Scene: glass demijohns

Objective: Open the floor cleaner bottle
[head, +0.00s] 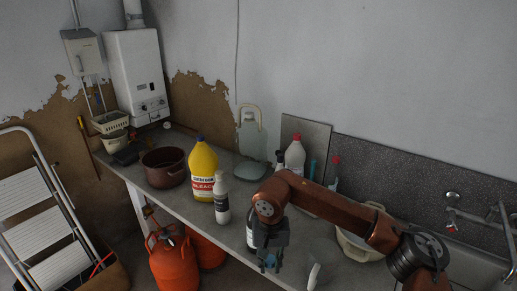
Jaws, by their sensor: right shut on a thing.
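My right gripper (268,262) hangs over the front part of the counter, pointing down. It is shut on a small light-blue thing at its fingertips, mostly hidden by the fingers. A white bottle with a dark label (250,236) stands right behind the gripper, largely covered by it. Another white bottle (221,198) with a grey label stands to its left. A large yellow bottle (203,168) with a blue cap and a red and white label stands behind that. Which one is the floor cleaner, I cannot tell. My left gripper is not in view.
A brown pot (164,167) stands left of the yellow bottle. More bottles, one white with a red cap (295,153), stand at the back by a leaning board. A pale basin (352,246) is behind my right arm. Orange gas cylinders (174,264) stand below the counter.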

